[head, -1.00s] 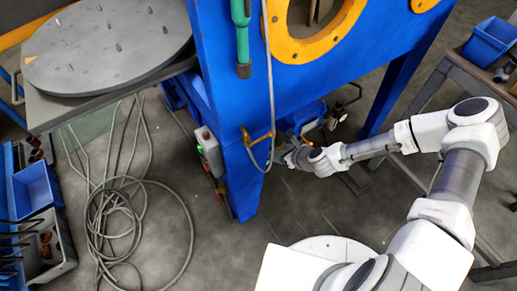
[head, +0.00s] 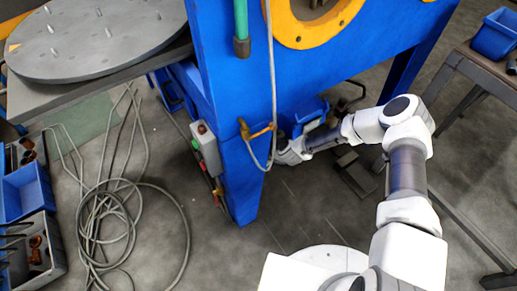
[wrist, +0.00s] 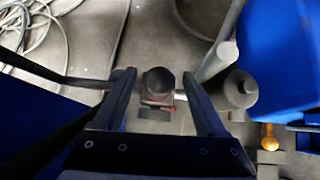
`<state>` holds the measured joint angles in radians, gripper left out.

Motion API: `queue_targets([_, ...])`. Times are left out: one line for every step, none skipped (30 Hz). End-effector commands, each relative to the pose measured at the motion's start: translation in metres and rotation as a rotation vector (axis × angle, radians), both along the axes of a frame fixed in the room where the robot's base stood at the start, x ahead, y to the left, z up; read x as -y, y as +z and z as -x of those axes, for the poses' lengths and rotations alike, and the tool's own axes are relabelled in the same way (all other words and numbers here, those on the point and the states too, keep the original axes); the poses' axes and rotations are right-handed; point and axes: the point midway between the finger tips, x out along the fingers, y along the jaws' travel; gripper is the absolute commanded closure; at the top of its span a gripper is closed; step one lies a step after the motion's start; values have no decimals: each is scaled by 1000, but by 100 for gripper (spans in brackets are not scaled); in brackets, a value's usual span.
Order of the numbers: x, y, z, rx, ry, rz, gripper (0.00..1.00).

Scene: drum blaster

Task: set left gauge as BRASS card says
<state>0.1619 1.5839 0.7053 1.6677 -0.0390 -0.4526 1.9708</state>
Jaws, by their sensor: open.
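My gripper (wrist: 158,76) is open in the wrist view, with one dark finger on each side of a dark round-topped part (wrist: 158,84). A small reddish piece shows just below that part. I cannot tell whether the fingers touch it. In the head view my wrist is low beside the blue machine leg (head: 240,180), near a brass fitting (head: 257,131), and the fingertips are hidden. No gauge face and no BRASS card can be made out in either view.
A grey box (head: 207,150) with red and green buttons is on the leg. A grey hose (head: 272,80) hangs by it. A grey cylinder (wrist: 235,90) stands close right of my gripper. Coiled cable (head: 110,220) lies on the floor at left. A blue bin (head: 303,115) is behind my wrist.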

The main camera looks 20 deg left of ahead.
Motion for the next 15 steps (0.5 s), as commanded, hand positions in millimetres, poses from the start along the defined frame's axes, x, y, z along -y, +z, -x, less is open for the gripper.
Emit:
queue_targets([-3, -5, -2, 1, 0, 1, 26])
queue_targets([-4, -6, -3, 0, 0, 0, 26])
queue_targets([-5, -7, -3, 0, 0, 0, 26])
queue_targets([-5, -7, -4, 0, 0, 0, 26])
queue_targets([-6, -7, -4, 0, 0, 0, 26])
queue_targets([-6, -7, -5, -1, -1, 0, 26])
queue_targets([-6, -7, -5, -1, -1, 0, 26])
queue_targets([-6, -7, -5, -1, -1, 0, 26])
queue_targets([-6, -7, -5, -1, -1, 0, 26])
queue_targets([-6, -7, -5, -1, -1, 0, 26])
queue_targets([-6, -7, -5, -1, -1, 0, 26])
queue_targets([-6, -7, -4, -1, -1, 0, 26])
queue_targets([-6, -7, -4, -1, -1, 0, 28])
queue_targets([-6, -7, -4, -1, -1, 0, 33])
queue_targets([-6, -7, -4, -1, -1, 0, 40])
